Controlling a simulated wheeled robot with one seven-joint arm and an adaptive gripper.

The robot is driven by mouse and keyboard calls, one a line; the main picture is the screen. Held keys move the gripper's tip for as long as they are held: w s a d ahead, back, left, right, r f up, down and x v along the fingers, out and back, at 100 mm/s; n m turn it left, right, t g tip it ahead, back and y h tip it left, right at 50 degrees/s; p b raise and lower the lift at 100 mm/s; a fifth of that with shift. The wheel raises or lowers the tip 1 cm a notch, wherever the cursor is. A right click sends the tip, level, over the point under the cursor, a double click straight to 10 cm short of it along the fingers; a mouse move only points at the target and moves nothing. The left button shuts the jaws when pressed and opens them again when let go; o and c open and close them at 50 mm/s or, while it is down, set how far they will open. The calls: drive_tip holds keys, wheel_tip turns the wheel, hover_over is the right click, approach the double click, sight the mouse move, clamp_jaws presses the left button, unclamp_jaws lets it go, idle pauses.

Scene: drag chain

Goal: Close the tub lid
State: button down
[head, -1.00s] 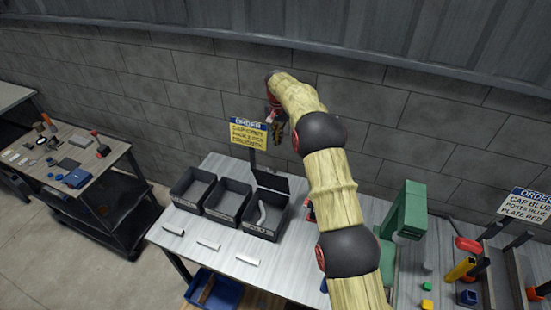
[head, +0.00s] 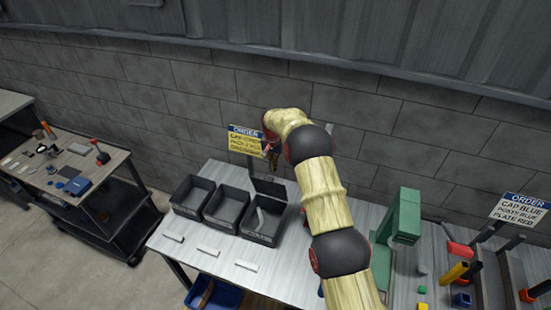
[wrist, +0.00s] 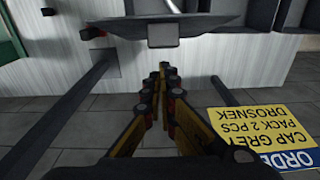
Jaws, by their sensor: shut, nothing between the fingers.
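The dark grey tub (head: 246,232) is the rightmost of three on the table. Its flat lid (head: 270,189) stands open, roughly upright along the tub's back edge. A pale curved piece (head: 260,220) lies inside. My gripper (head: 272,157) points down just above and behind the raised lid, beside the order sign. In the wrist view my gripper (wrist: 163,75) is shut and empty, its fingertips a short way from the lid (wrist: 165,33). They appear apart from it, though the exact gap is hard to judge.
The yellow order sign (head: 245,143) stands close to the left of my gripper, and it shows large in the wrist view (wrist: 265,135). Two open tubs (head: 193,196) sit to the left. A green press (head: 402,217) stands to the right. The wall is behind.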

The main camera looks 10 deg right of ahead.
sight(271, 186)
drive_tip(key=shift+s+a+f, duration=0.3)
drive_tip(key=shift+s, duration=0.1)
idle(0.3)
drive_tip(key=shift+s+a+t+b, duration=0.35)
drive_tip(key=shift+s+b, duration=0.2)
drive_tip(key=shift+b, duration=0.5)
